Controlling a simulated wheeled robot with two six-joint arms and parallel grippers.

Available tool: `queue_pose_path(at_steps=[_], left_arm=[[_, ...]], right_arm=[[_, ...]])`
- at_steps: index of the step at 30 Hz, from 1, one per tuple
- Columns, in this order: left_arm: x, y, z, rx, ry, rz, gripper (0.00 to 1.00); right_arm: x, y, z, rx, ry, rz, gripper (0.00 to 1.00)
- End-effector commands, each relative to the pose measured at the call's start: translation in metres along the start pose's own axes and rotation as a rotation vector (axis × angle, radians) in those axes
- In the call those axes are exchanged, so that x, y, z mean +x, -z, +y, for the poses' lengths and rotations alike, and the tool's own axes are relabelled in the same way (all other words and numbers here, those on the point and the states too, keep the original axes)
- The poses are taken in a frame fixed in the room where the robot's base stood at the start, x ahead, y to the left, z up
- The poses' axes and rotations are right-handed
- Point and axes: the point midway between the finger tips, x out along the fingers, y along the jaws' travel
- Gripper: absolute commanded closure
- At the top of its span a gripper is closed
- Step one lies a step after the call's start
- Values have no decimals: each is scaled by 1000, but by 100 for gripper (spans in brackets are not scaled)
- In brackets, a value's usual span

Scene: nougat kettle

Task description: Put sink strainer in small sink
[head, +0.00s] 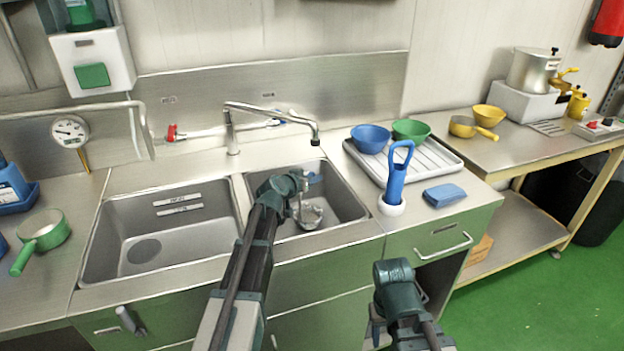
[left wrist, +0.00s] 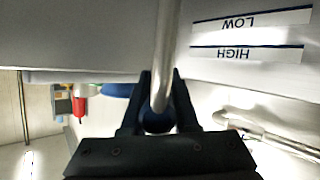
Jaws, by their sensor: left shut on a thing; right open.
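The sink strainer (head: 311,217) is a metal basket with a thin upright rod, seen inside the small sink (head: 352,205) on the right of the two basins. My left gripper (head: 304,186) reaches into the small sink and is shut on the rod. In the left wrist view the metal rod (left wrist: 167,50) runs between the two fingers (left wrist: 157,110), with a dark blue end at the fingertips. I cannot tell whether the basket touches the sink floor; the drain is hidden. My right gripper (head: 378,329) is low in front of the cabinet, apart from everything, with its fingers barely visible.
The large sink (head: 165,235) on the left is empty. The faucet (head: 270,114) spans above the small sink's back edge. Right of it are a white drainboard (head: 440,155) with blue and green bowls, a blue brush (head: 396,180) in a white holder and a blue sponge (head: 445,195).

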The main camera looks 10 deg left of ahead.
Motion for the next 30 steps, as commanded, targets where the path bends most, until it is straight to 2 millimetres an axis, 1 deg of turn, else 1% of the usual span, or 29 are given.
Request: queue_pose_path(at_steps=[16,17,18,22,30], left_arm=[[4,-10,-2,0,0,1,100],[4,-10,-2,0,0,1,68],[4,-9,-2,0,0,0,61],[4,-9,-2,0,0,0,38],[4,-9,-2,0,0,0,37]], right_arm=[[11,1,-1,0,0,0,50],[10,1,-1,0,0,0,50],[10,1,-1,0,0,0,50],[10,1,-1,0,0,0,50],[10,1,-1,0,0,0,50]])
